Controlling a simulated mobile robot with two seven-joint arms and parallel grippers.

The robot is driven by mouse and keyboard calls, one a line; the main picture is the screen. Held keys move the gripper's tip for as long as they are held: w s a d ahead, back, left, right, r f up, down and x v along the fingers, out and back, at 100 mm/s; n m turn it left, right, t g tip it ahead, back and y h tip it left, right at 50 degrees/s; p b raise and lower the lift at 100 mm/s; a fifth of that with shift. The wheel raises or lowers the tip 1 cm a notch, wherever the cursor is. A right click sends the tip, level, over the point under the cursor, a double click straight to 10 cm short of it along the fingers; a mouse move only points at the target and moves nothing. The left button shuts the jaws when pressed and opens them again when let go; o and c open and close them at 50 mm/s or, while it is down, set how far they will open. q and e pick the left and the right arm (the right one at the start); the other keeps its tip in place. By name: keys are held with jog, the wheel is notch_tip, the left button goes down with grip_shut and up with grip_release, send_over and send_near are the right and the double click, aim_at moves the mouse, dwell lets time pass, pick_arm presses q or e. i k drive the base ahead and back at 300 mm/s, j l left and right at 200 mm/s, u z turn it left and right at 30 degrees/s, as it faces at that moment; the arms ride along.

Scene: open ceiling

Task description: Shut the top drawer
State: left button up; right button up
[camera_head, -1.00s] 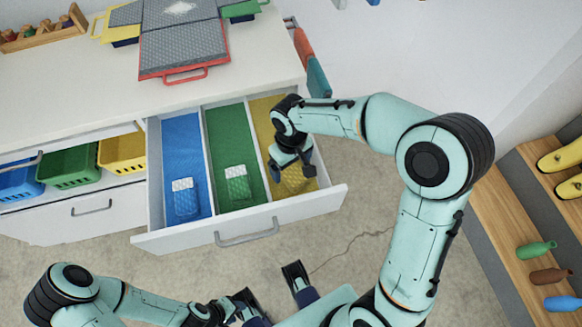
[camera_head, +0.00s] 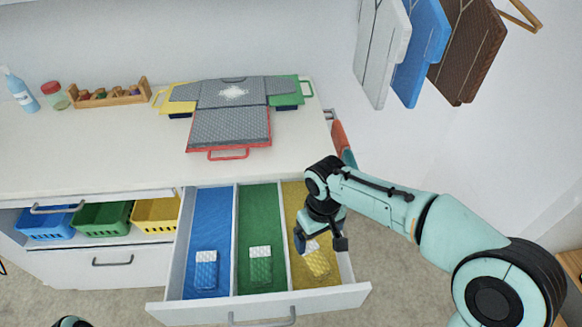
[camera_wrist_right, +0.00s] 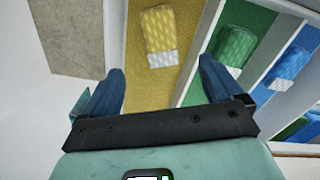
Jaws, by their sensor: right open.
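The top drawer (camera_head: 262,306) is pulled out from the white cabinet, with a handle (camera_head: 262,321) on its front. Inside are a blue, a green and a yellow compartment. My right gripper (camera_head: 322,246) is open over the yellow compartment. In the right wrist view its open fingers (camera_wrist_right: 162,88) have nothing between them, and the yellow cloth (camera_wrist_right: 158,35) lies beyond them, apart. My left gripper is out of view.
A folding board with a grey shirt (camera_head: 230,105) lies on the cabinet top. A red-handled object (camera_head: 341,140) hangs at the cabinet's right side. Coloured baskets (camera_head: 103,219) stand on the open shelf at left. Clothes hang on the wall at upper right. Floor shows around the drawer.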

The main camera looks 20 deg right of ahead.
aim_at(229, 219)
jog(key=k, duration=1)
